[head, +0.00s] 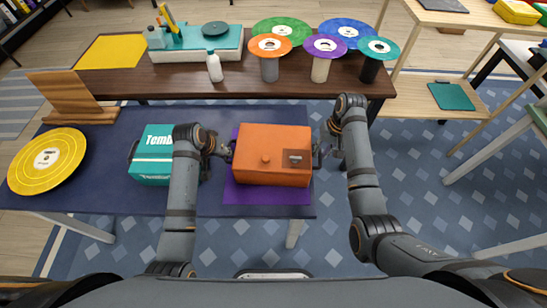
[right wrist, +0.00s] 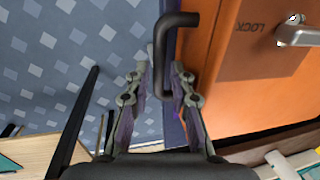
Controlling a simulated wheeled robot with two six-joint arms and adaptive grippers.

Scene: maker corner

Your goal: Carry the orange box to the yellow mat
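The orange box (head: 265,142) sits on a purple mat (head: 240,197) on the blue table, with a latch on its front and dark handles at its sides. The yellow mat (head: 112,52) lies at the left of the brown table behind. My left gripper (head: 224,150) is at the box's left side by the handle; its fingers are too small to judge. My right gripper (head: 323,150) is at the right side. In the right wrist view, the right gripper (right wrist: 160,80) has its fingers apart on either side of the dark handle (right wrist: 161,55), with small gaps visible.
A teal box (head: 152,167) stands left of my left arm. A yellow disc (head: 45,160) and a wooden stand (head: 68,95) are farther left. The brown table (head: 185,82) also bears a white bottle (head: 214,67), a teal machine (head: 190,38) and several disc-topped stands (head: 269,46).

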